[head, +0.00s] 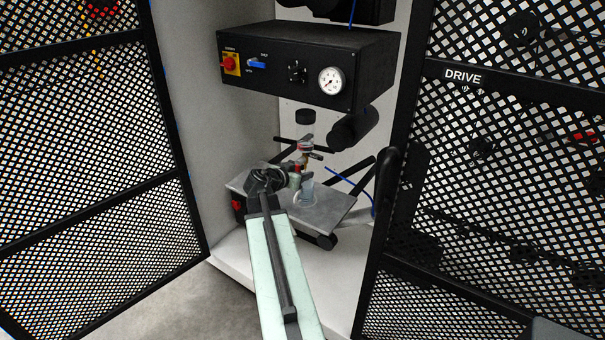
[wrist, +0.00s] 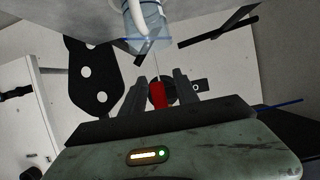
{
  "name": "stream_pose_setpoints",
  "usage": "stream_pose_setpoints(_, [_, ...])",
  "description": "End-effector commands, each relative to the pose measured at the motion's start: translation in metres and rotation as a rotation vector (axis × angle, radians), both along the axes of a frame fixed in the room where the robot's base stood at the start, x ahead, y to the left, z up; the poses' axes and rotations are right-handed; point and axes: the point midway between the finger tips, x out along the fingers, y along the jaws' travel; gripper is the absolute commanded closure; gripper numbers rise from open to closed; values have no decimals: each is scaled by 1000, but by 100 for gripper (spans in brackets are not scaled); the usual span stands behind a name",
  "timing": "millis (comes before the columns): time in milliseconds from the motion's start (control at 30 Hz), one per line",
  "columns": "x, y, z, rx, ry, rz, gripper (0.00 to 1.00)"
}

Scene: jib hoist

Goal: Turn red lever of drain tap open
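The red lever (wrist: 159,95) of the drain tap shows in the wrist view, between the two fingers of my gripper (wrist: 160,88). The fingers are apart, with a gap visible on each side of the lever. I cannot tell how far its tip reaches in depth. In the head view my gripper (head: 298,172) is at the brass tap (head: 304,158), below the clear bowl. The gripper and wrist partly hide the tap there, and the lever is too small to read clearly.
A clear cup (head: 307,189) stands on the grey plate (head: 325,208) below the tap; a clear vessel (wrist: 147,28) shows close by in the wrist view. A black control box (head: 290,62) hangs above. Mesh doors (head: 95,150) flank the opening.

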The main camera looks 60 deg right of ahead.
Motion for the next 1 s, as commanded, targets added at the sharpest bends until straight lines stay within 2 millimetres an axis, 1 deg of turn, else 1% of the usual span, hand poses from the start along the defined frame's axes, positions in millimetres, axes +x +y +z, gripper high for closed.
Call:
stream_pose_setpoints(67, [0,4,3,0,1,1,64])
stream_pose_setpoints(133, [-1,14,8,0,1,0,64])
stream_pose_setpoints(300, [-1,47,23,1,0,2,64])
stream_pose_setpoints(400, [-1,61,28,1,0,1,64])
stream_pose_setpoints(500, [0,70,30,0,1,0,64])
stream_pose_setpoints(600, [0,72,30,0,0,-1,64])
stream_pose_setpoints(1000, [0,72,30,0,0,-1,64])
